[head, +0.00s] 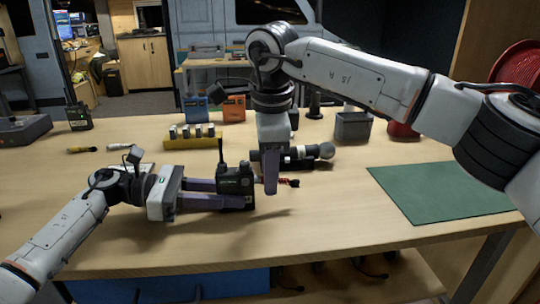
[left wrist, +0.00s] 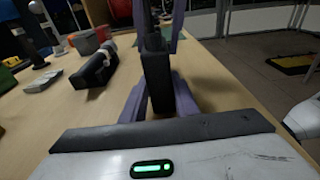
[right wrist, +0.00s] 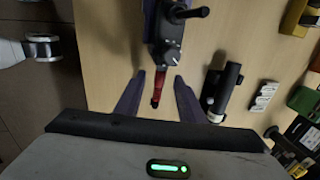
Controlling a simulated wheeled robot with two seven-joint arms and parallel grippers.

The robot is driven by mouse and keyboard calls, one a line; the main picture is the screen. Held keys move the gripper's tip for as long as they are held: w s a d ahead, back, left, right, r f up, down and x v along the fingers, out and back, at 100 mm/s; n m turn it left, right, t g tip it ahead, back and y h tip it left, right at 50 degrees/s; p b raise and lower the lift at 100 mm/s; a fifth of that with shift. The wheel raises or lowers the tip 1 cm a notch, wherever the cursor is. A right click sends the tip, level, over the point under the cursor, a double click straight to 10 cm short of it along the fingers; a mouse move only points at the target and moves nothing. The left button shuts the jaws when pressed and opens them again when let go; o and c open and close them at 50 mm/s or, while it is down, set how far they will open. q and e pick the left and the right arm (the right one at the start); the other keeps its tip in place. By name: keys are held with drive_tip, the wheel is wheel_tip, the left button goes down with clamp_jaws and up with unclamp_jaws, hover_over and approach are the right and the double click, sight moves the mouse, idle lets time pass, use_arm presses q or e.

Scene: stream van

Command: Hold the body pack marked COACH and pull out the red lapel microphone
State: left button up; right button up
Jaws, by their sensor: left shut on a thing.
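A black body pack (head: 233,181) with a stub antenna and a knob stands on the table; its label is too small to read. My left gripper (left wrist: 157,88) is shut on the body pack, with one purple finger on each side. The red lapel microphone (right wrist: 158,84) sticks out of the pack's end in the right wrist view, with a dark tip. It also shows in the head view (head: 284,181). My right gripper (right wrist: 157,80) points down over it and is open. Its two fingers stand either side of the red microphone, with gaps to both.
A black cylindrical device with a pale end (head: 300,157) lies just behind the pack. A yellow rack (head: 178,143), blue box (head: 195,108), orange box (head: 234,107) and grey bin (head: 353,127) stand farther back. A green mat (head: 440,191) lies right. The front table strip is clear.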

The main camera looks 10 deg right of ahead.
drive_tip(key=shift+f, duration=0.3)
clamp_jaws()
drive_tip(key=shift+d, duration=0.25)
drive_tip(key=shift+d, duration=0.35)
drive_tip(key=shift+d, duration=0.7)
idle(0.3)
